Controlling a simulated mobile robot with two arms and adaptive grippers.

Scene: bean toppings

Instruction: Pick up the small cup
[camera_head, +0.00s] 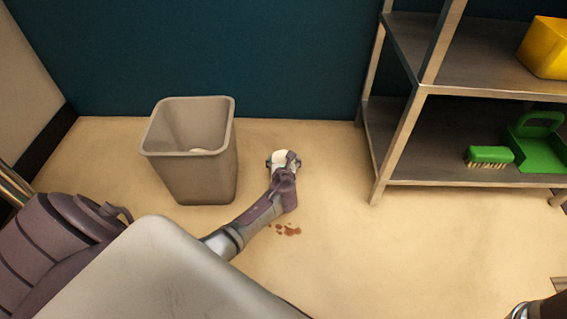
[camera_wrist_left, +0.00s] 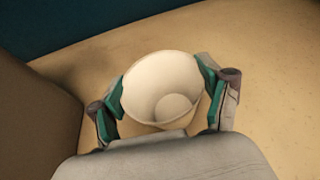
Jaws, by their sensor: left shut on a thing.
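The small cup (camera_wrist_left: 150,82) is white and open-topped. In the left wrist view it sits between the two green-padded fingers of my left gripper (camera_wrist_left: 160,102), which is shut on it. In the head view the cup (camera_head: 281,157) shows as a small white shape at the end of my left arm, right of the bin. My left gripper (camera_head: 283,164) covers part of it there. I cannot tell whether the cup touches the floor. My right gripper is not in view.
A grey bin (camera_head: 200,180) with something pale inside stands left of my gripper. Brown spots (camera_head: 286,230) lie on the floor. A metal shelf (camera_head: 410,130) on the right holds a green brush (camera_head: 489,155), a green dustpan (camera_head: 540,145) and a yellow container (camera_head: 548,48).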

